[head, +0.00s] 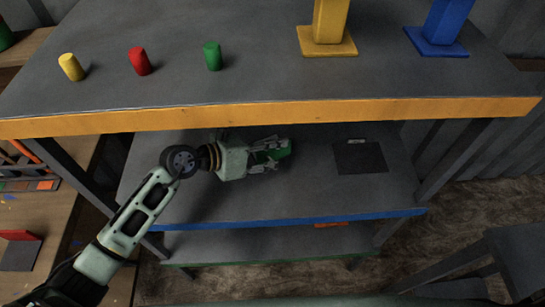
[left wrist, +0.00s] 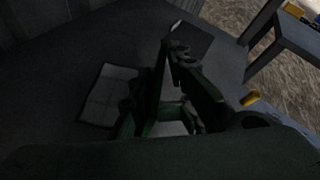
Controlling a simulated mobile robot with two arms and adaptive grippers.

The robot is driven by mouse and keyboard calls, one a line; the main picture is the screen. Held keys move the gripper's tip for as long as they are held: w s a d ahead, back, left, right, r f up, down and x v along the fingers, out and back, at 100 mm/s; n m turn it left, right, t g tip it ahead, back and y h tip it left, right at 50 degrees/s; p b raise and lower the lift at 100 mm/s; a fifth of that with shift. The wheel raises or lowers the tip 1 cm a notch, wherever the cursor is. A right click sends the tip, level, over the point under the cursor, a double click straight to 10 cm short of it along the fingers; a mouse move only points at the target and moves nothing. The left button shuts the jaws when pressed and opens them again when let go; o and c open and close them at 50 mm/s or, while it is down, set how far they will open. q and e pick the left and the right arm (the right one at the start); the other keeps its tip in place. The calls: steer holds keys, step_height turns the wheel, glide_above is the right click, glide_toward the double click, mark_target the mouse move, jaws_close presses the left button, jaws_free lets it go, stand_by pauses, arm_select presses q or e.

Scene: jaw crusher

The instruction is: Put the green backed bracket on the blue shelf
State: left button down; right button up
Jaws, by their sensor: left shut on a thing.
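My left gripper (head: 268,155) reaches in under the orange-edged top shelf and is above or at the blue-edged shelf (head: 290,216). It is shut on a green bracket (head: 286,148), mostly hidden by the fingers. In the left wrist view the bracket (left wrist: 151,105) shows as a dark, thin upright shape beside the fingers; its contact with the shelf cannot be told. My right gripper is not in view.
Yellow (head: 71,67), red (head: 139,61) and green (head: 212,56) cylinders stand on top. The blue shelf's front is clear.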

mark_target(274, 158)
arm_select(q)
steer(key=shift+w, duration=0.35)
steer(key=shift+f, duration=0.3)
step_height(274, 158, down, 3)
steer(key=shift+f, duration=0.3)
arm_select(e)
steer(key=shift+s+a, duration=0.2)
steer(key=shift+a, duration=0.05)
arm_select(q)
steer(key=c, duration=2.1)
jaws_free()
steer(key=shift+f, duration=0.2)
steer(key=o, duration=0.7)
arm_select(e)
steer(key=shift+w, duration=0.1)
